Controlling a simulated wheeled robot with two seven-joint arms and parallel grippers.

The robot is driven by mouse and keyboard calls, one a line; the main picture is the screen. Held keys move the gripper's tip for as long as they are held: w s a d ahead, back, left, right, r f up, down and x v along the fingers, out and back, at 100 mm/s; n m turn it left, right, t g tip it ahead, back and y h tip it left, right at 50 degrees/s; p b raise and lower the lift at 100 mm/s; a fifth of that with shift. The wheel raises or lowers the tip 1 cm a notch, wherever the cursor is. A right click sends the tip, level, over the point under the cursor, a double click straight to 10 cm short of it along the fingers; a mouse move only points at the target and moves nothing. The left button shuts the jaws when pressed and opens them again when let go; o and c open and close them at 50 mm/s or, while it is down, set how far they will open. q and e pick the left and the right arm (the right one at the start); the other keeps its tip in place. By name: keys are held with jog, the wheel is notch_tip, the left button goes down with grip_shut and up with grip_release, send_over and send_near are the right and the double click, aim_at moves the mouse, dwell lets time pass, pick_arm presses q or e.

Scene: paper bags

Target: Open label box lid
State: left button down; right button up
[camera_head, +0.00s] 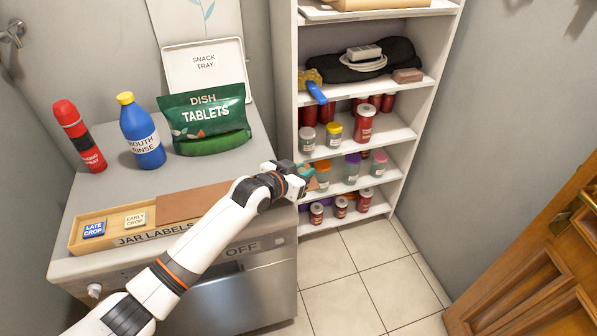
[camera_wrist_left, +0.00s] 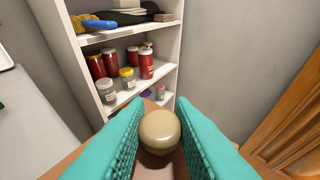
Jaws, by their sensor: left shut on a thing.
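The label box (camera_head: 72,241) is a shallow wooden tray marked JAR LABELS on the front of the grey worktop. Its left part is uncovered and shows a blue LATE CROP tile (camera_head: 94,229) and a cream EARLY CROP tile (camera_head: 134,220). A flat brown lid (camera_head: 190,203) lies to the right of the tiles; its right end is hidden behind my arm. My left gripper (camera_head: 303,178) is at the right end of the worktop. In the left wrist view, its teal fingers (camera_wrist_left: 160,125) are shut on a round beige knob (camera_wrist_left: 160,131), with a brown surface beneath it.
A red bottle (camera_head: 79,135), a blue mouth rinse bottle (camera_head: 141,131) and a green dish tablets bag (camera_head: 207,120) stand behind the box. A snack tray (camera_head: 176,62) leans at the back. White shelves (camera_head: 410,135) with jars stand right, and a wooden door (camera_head: 540,270) is far right.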

pick_arm(q)
jog(key=c, duration=1.3)
grip_release()
jog(key=v, duration=1.2)
jog(key=shift+f, duration=0.1)
